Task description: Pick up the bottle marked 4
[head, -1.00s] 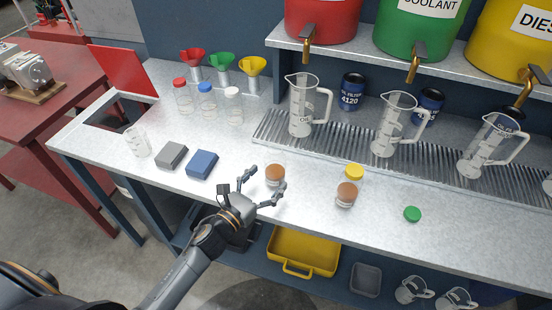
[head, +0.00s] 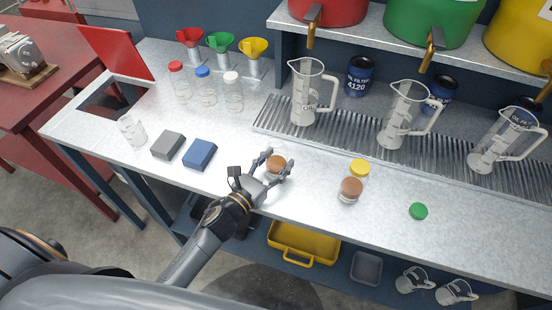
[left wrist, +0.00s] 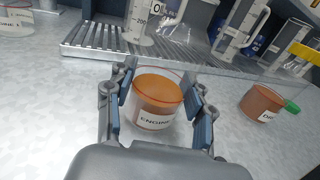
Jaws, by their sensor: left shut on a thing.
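My left gripper (head: 264,172) is shut on a clear, open-topped bottle of orange-brown liquid (head: 276,165), which is upright at the bench top. In the left wrist view the fingers (left wrist: 160,108) flank this bottle (left wrist: 155,103), and its label reads "ENGINE"; no number can be read. A second bottle with brown liquid (head: 349,189) stands to the right, its label partly readable in the left wrist view (left wrist: 262,103). Clear bottles with a red cap (head: 178,83), a blue cap (head: 206,88) and a white cap (head: 233,94) stand at the back. An uncapped clear bottle (head: 132,131) stands at left. My right gripper is out of view.
A grey block (head: 168,146) and a blue block (head: 200,154) lie left of the gripper. A yellow lid (head: 359,167) and a green lid (head: 419,211) are to the right. Several clear jugs (head: 306,95) stand on a ribbed drain grate (head: 366,141) behind.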

